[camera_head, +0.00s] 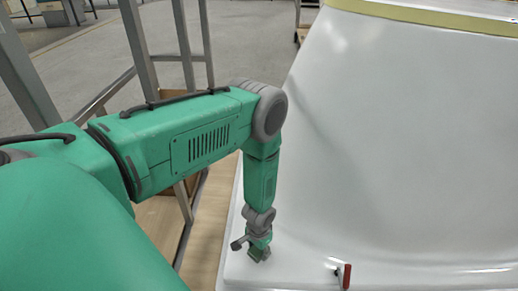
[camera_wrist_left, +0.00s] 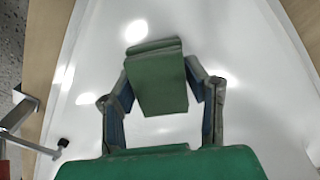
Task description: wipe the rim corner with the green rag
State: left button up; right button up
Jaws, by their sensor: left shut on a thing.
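The white bathtub shell (camera_head: 400,130) fills the right of the head view, its rim corner low and left of centre. My left gripper (camera_head: 259,250) reaches down over that rim corner. In the left wrist view my left gripper (camera_wrist_left: 160,95) is shut on the folded green rag (camera_wrist_left: 158,75), which sits between its two fingers above the white surface. In the head view the rag (camera_head: 260,254) is small and partly hidden by the gripper. I cannot tell whether it touches the rim. My right gripper is not in view.
A small red-and-dark item (camera_head: 346,275) is on the rim right of my left gripper. A grey metal frame (camera_head: 190,60) stands at the left, beside my arm. Yellow tape (camera_head: 430,16) runs along the shell's far edge. The white surface between is clear.

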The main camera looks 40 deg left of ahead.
pick_arm(q)
jog(key=r, duration=0.1)
jog(key=r+p, duration=0.1)
jog(key=r, duration=0.1)
jog(key=shift+w+d+p, duration=0.1)
jog(key=shift+d+p, duration=0.15)
jog(key=shift+p, duration=0.15)
jog(key=r+p, duration=0.2)
jog(key=r, duration=0.1)
jog(key=shift+a, duration=0.35)
jog(key=shift+r+p, duration=0.15)
jog(key=shift+p, duration=0.15)
jog(key=shift+d, duration=0.15)
jog(key=shift+d, duration=0.15)
